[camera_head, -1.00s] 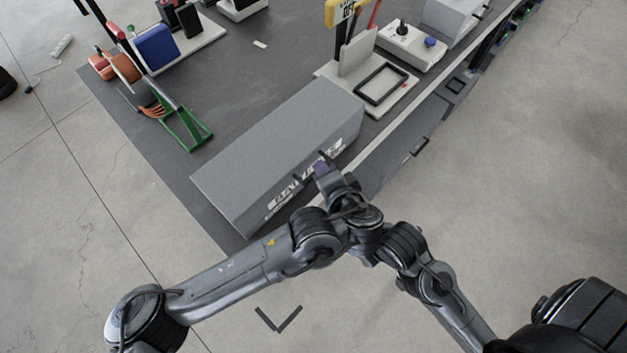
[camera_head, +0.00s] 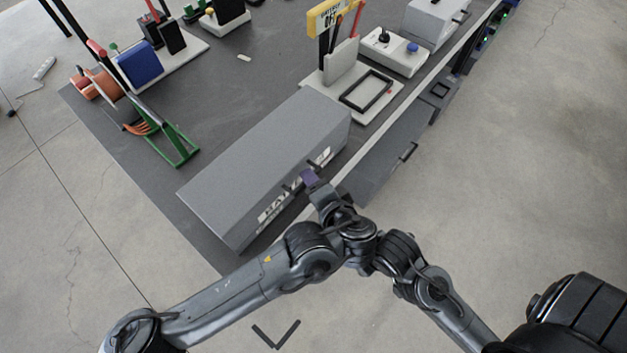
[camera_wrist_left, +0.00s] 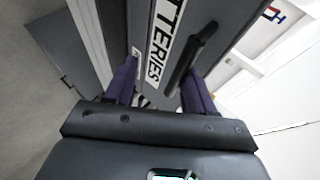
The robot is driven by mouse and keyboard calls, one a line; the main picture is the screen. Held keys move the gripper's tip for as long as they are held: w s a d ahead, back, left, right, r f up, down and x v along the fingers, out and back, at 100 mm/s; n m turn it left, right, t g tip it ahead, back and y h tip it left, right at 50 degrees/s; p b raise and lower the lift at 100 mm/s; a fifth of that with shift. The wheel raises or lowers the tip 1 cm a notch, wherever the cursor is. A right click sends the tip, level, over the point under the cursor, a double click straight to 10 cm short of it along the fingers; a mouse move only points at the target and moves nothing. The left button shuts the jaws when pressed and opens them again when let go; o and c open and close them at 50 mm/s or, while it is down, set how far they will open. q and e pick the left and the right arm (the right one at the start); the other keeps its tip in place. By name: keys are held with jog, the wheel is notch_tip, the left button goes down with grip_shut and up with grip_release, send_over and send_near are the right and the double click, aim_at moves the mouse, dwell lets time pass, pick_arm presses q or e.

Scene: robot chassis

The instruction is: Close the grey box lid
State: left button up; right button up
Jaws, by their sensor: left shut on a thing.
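The grey box (camera_head: 270,150) is long and sits near the mat's front edge in the head view. Its lid lies flat on top, and I see no gap there. A white label reading BATTERIES (camera_wrist_left: 165,40) is on its front face, partly hidden in the head view. My left gripper (camera_head: 308,178) is at this front face. The exact contact is hard to see. My right gripper is not in view.
A white stand with a yellow sign (camera_head: 328,18) and a black frame (camera_head: 367,90) stands just behind the box. A green stand with orange parts (camera_head: 175,148) is to the left. Grey mat (camera_head: 235,90) is bare behind the box. Floor is open in front.

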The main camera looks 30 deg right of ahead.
pick_arm(q)
jog(key=shift+s+f, duration=0.1)
jog(key=shift+s, duration=0.25)
jog(key=p+v, duration=0.1)
jog(key=v, duration=0.6)
jog(key=shift+r+p, duration=0.25)
jog(key=shift+p, duration=0.1)
jog(key=shift+a, duration=0.1)
